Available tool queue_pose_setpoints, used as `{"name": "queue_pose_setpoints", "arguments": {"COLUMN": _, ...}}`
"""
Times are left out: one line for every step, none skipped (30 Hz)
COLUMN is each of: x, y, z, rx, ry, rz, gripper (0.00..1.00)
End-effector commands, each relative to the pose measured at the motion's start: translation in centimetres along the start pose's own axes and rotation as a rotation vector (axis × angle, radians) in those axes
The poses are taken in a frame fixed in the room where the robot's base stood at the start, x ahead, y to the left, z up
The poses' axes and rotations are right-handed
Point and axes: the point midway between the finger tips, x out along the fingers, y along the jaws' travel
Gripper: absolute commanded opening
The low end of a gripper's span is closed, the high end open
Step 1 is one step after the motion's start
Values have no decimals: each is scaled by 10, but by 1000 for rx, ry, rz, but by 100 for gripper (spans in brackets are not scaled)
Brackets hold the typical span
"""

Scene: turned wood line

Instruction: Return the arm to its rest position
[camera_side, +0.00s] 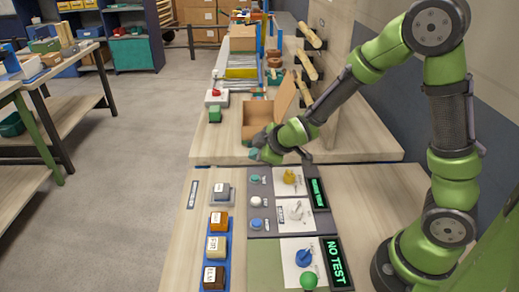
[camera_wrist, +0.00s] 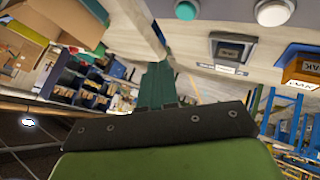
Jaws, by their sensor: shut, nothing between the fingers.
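My gripper (camera_side: 256,148) is at the end of my green arm, shut and empty. In the side view it hangs in the air around the front edge of the rear bench, in front of an open cardboard box (camera_side: 255,112). In the wrist view my gripper's dark teal fingers (camera_wrist: 157,85) are together, with nothing between them. My arm arches up from its base at the right and reaches down to the left.
The front bench holds a control panel with a yellow knob (camera_side: 290,176), a blue knob (camera_side: 304,257), a green button (camera_side: 308,280) and a "NO TEST" display (camera_side: 336,262). Several labelled blocks (camera_side: 215,247) stand left of it. Wooden pegs (camera_side: 308,68) jut from the wall.

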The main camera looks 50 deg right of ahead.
Motion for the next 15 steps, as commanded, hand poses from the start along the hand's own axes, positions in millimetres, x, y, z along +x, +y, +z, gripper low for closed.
{"name": "queue_pose_setpoints", "arguments": {"x": 0, "y": -4, "z": 4, "rx": 39, "ry": -19, "rz": -19, "gripper": 0}}
{"name": "queue_pose_setpoints", "arguments": {"x": 0, "y": -8, "z": 8, "rx": 71, "ry": -37, "rz": -37, "gripper": 0}}
{"name": "queue_pose_setpoints", "arguments": {"x": -2, "y": -15, "z": 14, "rx": 119, "ry": -66, "rz": -64, "gripper": 0}}
{"name": "queue_pose_setpoints", "arguments": {"x": -5, "y": -20, "z": 17, "rx": 161, "ry": -87, "rz": -86, "gripper": 0}}
{"name": "queue_pose_setpoints", "arguments": {"x": -10, "y": -25, "z": 20, "rx": 208, "ry": -106, "rz": -106, "gripper": 0}}
{"name": "queue_pose_setpoints", "arguments": {"x": -19, "y": -29, "z": 21, "rx": 276, "ry": -130, "rz": -132, "gripper": 0}}
{"name": "queue_pose_setpoints", "arguments": {"x": -27, "y": -32, "z": 22, "rx": 333, "ry": -148, "rz": -150, "gripper": 0}}
{"name": "queue_pose_setpoints", "arguments": {"x": -37, "y": -34, "z": 22, "rx": 391, "ry": -165, "rz": -168, "gripper": 0}}
{"name": "queue_pose_setpoints", "arguments": {"x": -51, "y": -36, "z": 22, "rx": 468, "ry": -186, "rz": -190, "gripper": 0}}
{"name": "queue_pose_setpoints", "arguments": {"x": -62, "y": -38, "z": 21, "rx": 521, "ry": -200, "rz": -204, "gripper": 0}}
{"name": "queue_pose_setpoints", "arguments": {"x": -73, "y": -40, "z": 21, "rx": 572, "ry": -213, "rz": -216, "gripper": 0}}
{"name": "queue_pose_setpoints", "arguments": {"x": -88, "y": -41, "z": 20, "rx": 639, "ry": -229, "rz": -231, "gripper": 0}}
{"name": "queue_pose_setpoints", "arguments": {"x": -100, "y": -42, "z": 20, "rx": 689, "ry": -241, "rz": -241, "gripper": 0}}
{"name": "queue_pose_setpoints", "arguments": {"x": -112, "y": -43, "z": 20, "rx": 736, "ry": -251, "rz": -250, "gripper": 0}}
{"name": "queue_pose_setpoints", "arguments": {"x": -129, "y": -45, "z": 19, "rx": 800, "ry": -263, "rz": -261, "gripper": 0}}
